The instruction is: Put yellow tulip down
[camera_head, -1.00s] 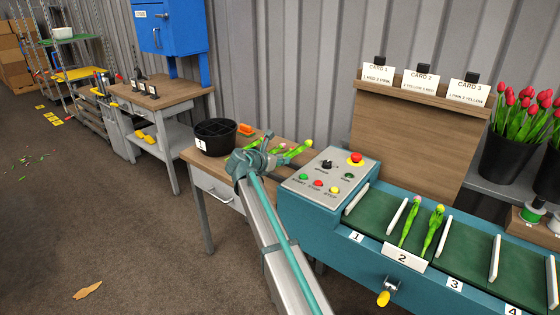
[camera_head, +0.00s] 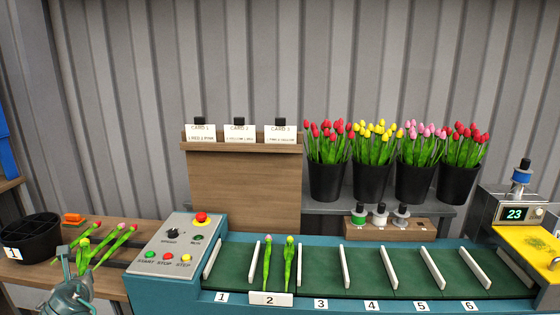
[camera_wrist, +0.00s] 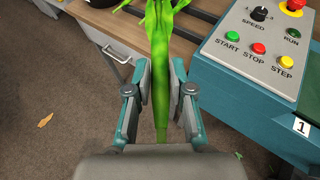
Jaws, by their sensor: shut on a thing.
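My gripper (camera_head: 74,264) is at the lower left in the head view, over the wooden side table. In the wrist view its fingers (camera_wrist: 160,88) are shut around a green tulip stem (camera_wrist: 160,60). The bloom lies outside the wrist view; in the head view a yellow bud (camera_head: 84,242) shows just beyond the gripper and seems to belong to this stem. Two red-pink tulips, one at the left (camera_head: 97,227) and one at the right (camera_head: 132,229), show close beside it. Whether the held tulip touches the table is unclear.
Two tulips (camera_head: 278,262), one pinkish and one yellowish, lie in belt slot 2. The other visible slots look empty. The control panel (camera_head: 176,246) stands right of my gripper, and a black divided bucket (camera_head: 30,238) left. Flower buckets (camera_head: 371,184) stand behind the belt.

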